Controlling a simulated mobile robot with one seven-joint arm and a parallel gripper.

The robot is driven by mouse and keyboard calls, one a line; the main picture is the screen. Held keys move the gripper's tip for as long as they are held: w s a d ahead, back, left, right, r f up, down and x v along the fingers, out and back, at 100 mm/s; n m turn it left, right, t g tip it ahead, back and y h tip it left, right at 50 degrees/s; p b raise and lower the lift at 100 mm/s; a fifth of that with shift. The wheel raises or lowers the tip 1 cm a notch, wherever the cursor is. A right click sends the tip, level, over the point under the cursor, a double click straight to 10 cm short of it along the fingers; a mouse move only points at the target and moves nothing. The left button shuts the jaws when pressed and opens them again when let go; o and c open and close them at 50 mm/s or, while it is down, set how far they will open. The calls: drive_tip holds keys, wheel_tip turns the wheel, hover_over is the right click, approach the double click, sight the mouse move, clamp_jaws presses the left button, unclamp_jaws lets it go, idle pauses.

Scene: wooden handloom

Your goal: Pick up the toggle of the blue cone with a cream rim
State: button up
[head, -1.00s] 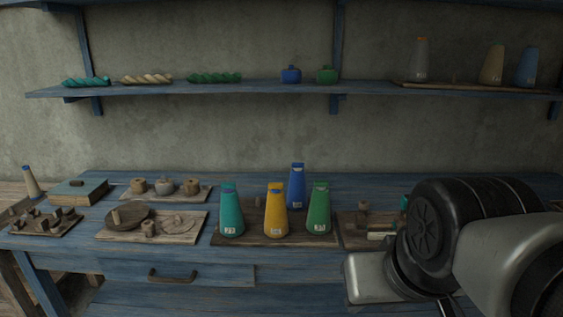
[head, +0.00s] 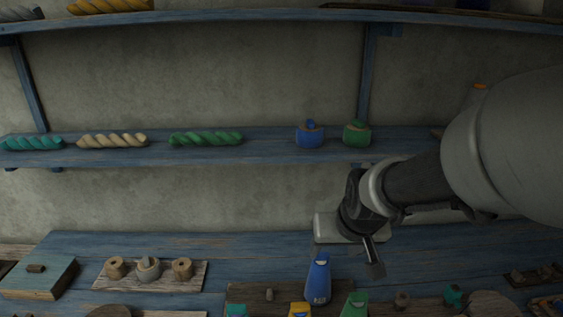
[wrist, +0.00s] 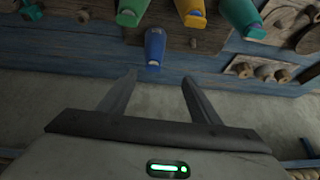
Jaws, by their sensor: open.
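A blue cone (head: 318,280) stands upright on the bench at the back of a group of coloured cones. It also shows in the wrist view (wrist: 155,44), seen from its top end, just beyond my fingertips. A small pale mark shows near its top; I cannot make out a cream rim or a separate toggle. My gripper (head: 374,266) is to the right of the blue cone and slightly higher in the head view. In the wrist view my gripper (wrist: 160,78) is open and empty, its fingers apart and the cone ahead of the gap.
A yellow cone (head: 300,309) and a green cone (head: 355,305) stand in front of the blue one. The shelf above (head: 250,155) holds twisted skeins, a blue pot (head: 310,135) and a green pot (head: 357,134). A board with spools (head: 148,272) lies at left.

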drive_tip(key=p, duration=0.2)
approach(322, 254)
drive_tip(key=shift+h, duration=0.3)
drive_tip(key=shift+a+b+x, duration=0.15)
drive_tip(key=shift+b+x, duration=0.5)
drive_tip(key=shift+x, duration=1.35)
drive_tip(key=shift+a+b+x, duration=0.15)
drive_tip(key=shift+b+x, duration=0.5)
drive_tip(key=shift+x, duration=1.4)
drive_tip(key=shift+s, duration=0.1)
drive_tip(key=c, duration=1.1)
